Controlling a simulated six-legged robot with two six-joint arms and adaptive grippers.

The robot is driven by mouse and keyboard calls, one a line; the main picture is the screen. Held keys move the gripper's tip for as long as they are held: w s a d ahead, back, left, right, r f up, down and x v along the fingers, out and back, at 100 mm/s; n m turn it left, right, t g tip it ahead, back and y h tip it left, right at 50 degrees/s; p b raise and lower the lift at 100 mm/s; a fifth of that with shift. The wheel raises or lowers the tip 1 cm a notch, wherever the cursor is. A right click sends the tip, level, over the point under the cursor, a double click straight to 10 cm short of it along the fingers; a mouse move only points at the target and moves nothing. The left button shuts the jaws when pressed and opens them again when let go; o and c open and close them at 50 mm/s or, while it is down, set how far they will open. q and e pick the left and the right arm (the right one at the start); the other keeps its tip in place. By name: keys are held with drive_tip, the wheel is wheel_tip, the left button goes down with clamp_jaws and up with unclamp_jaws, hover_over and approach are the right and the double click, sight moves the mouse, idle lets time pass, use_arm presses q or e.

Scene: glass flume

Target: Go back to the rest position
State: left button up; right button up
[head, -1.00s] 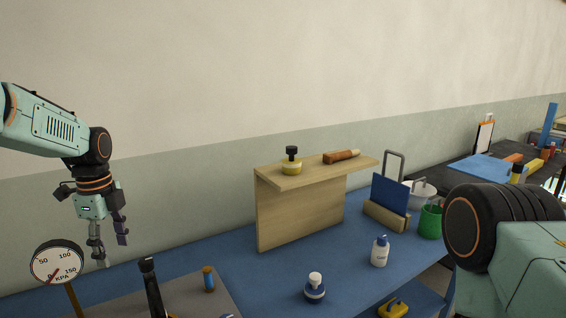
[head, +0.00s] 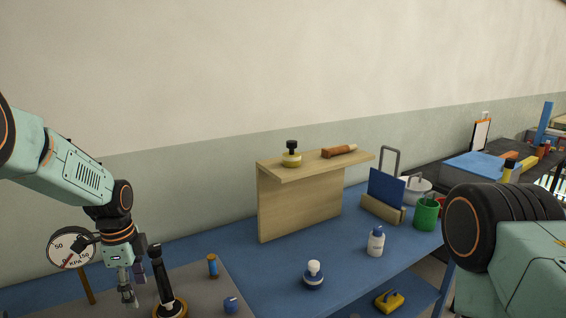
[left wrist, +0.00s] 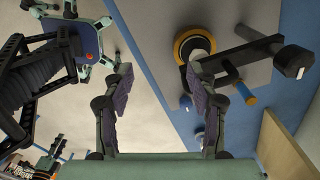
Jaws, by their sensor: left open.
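My left gripper (head: 134,290) is at the lower left of the head view, pointing down with its fingers apart and nothing between them. In the left wrist view the two fingers (left wrist: 158,78) are spread, with pale floor and the blue table edge beyond. The handle's yellow-ringed base (left wrist: 182,44) lies past the right finger. My right arm shows at the right of the head view, its gripper out of sight.
A grey mat (head: 200,285) on the blue table (head: 265,262) carries a small orange-brown cylinder (head: 212,266) and a blue knob (head: 231,305). A wooden shelf (head: 300,205), a white bottle (head: 375,242) and a green cup (head: 427,214) stand further right.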

use_arm(q)
drive_tip(key=s+d+f+n, duration=0.4)
drive_tip(key=s+f, duration=0.4)
drive_tip(key=s+d+f+n, duration=0.3)
drive_tip(key=s+f, duration=0.5)
drive_tip(key=s+d+f+n, duration=0.1)
drive_tip(key=s+n, duration=0.4)
drive_tip(key=s, duration=0.6)
drive_tip(key=s+d+f+n, duration=0.2)
drive_tip(key=s+n, duration=0.2)
drive_tip(key=s, duration=0.8)
wheel_tip(320, 180, down, 18)
drive_tip(key=b, duration=1.9)
drive_tip(key=shift+w+f, duration=0.25)
drive_tip(key=shift+w, duration=0.2)
drive_tip(key=shift+a, duration=0.1)
drive_tip(key=shift+w, duration=0.1)
